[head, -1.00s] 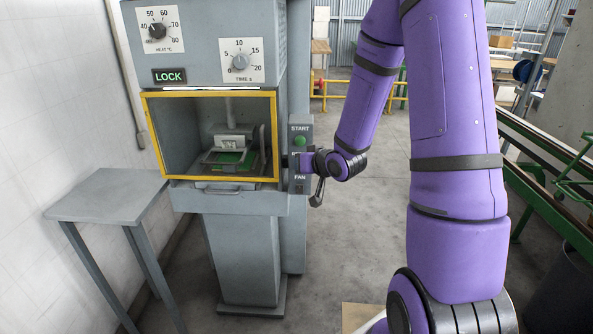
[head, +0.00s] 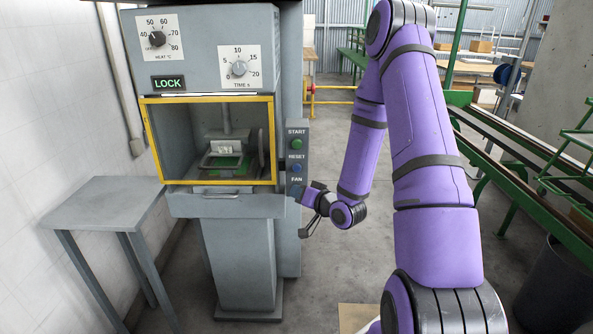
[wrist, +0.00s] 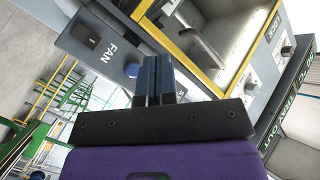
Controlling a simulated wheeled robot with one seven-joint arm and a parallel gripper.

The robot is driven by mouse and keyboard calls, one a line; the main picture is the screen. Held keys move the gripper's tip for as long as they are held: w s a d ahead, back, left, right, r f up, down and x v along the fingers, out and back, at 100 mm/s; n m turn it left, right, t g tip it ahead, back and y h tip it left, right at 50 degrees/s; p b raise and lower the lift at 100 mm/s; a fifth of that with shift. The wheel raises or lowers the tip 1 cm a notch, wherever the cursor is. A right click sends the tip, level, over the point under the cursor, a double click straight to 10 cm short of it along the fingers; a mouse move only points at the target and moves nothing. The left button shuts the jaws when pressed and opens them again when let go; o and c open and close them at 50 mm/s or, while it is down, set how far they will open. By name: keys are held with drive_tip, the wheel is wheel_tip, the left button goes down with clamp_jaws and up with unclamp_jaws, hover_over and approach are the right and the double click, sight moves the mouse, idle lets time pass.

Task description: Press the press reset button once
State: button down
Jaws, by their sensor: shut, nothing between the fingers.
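The blue RESET button (head: 297,168) is in full view on the grey control panel (head: 305,130) at the press's right side, between START and FAN. In the wrist view the blue button (wrist: 132,70) shows just left of my fingertips. My gripper (head: 301,194) is below the button in the head view, level with the FAN part of the panel. Its blue fingers, seen in the wrist view (wrist: 158,68), are together and empty. A gap to the button is hard to judge. The press (head: 235,60) shows a green-lit LOCK sign (head: 169,83).
The green START button (head: 297,144) sits above RESET. The black FAN switch (wrist: 92,38) shows in the wrist view; my gripper partly covers that area in the head view. A small grey table (head: 105,200) stands left. Green conveyor frames (head: 490,150) line the right.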

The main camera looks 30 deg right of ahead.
drive_tip(key=shift+w, duration=0.1)
drive_tip(key=shift+w+d, duration=0.8)
drive_tip(key=shift+w, duration=0.4)
drive_tip(key=shift+w+d, duration=0.85)
drive_tip(key=shift+w, duration=0.3)
drive_tip(key=shift+w+d, duration=0.8)
drive_tip(key=shift+w, duration=0.4)
drive_tip(key=shift+w+d, duration=0.25)
drive_tip(key=shift+w, duration=0.1)
drive_tip(key=shift+w+d, duration=0.3)
drive_tip(key=shift+w, duration=0.15)
idle(0.4)
drive_tip(key=shift+s, duration=0.1)
drive_tip(key=shift+s+a, duration=0.55)
drive_tip(key=shift+s, duration=0.15)
drive_tip(key=shift+s+a, duration=0.7)
drive_tip(key=shift+s, duration=0.35)
drive_tip(key=shift+s+a, duration=0.7)
drive_tip(key=shift+s, duration=0.35)
